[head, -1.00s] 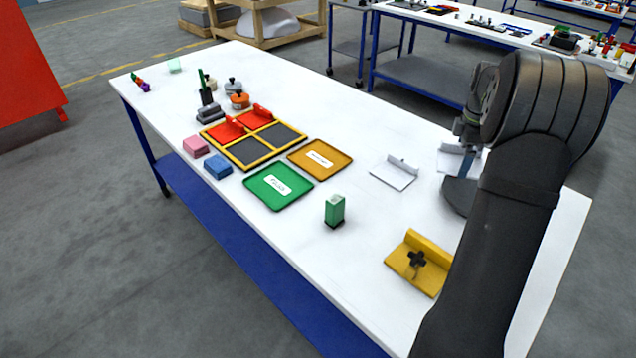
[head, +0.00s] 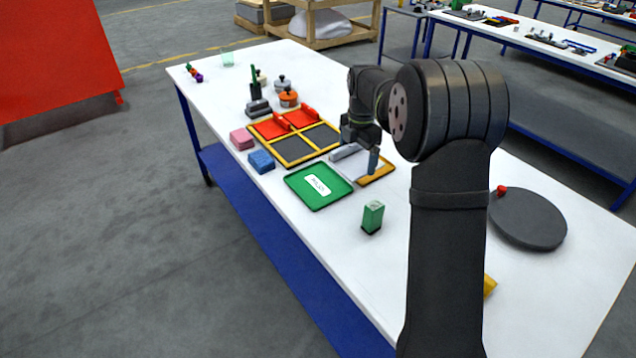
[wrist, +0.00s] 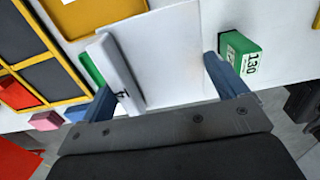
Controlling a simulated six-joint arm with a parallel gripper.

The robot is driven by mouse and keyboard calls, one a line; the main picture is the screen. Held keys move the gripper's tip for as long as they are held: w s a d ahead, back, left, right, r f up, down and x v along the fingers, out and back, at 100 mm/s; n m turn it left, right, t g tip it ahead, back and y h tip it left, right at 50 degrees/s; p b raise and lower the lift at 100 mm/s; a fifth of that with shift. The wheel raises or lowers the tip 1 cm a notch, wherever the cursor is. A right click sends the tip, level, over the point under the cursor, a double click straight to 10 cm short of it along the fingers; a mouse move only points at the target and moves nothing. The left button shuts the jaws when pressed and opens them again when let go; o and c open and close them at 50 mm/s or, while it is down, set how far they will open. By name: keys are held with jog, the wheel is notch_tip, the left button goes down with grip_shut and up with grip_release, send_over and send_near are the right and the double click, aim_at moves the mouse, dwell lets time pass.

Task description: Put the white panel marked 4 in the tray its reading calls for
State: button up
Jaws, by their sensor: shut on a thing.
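My gripper (wrist: 165,92) is shut on a white panel (wrist: 165,55) with a raised ridge along one edge. In the head view the panel (head: 350,163) is over the orange tray (head: 376,178), covering much of it and its label. I cannot tell whether it touches the tray. No 4 can be read on it. The green tray (head: 303,188), with a white label too small to read, lies just left of it and is empty. A green block (head: 372,217) stands upright in front; in the wrist view its white face (wrist: 240,58) appears to read 130.
A yellow-framed rack (head: 295,160) with red pieces in its back cells lies left of my gripper. Pink (head: 241,138) and blue (head: 261,161) blocks sit beside it. A grey disc (head: 528,220) is at right. My arm hides most of the yellow panel (head: 489,286).

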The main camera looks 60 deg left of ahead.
send_over(318, 185)
notch_tip(318, 185, down, 7)
jog(key=shift+a+r, duration=0.1)
jog(key=shift+f, duration=1.95)
jog(key=shift+f, duration=0.15)
jog(key=o, duration=0.9)
notch_tip(318, 185, up, 12)
jog(key=shift+r, duration=0.15)
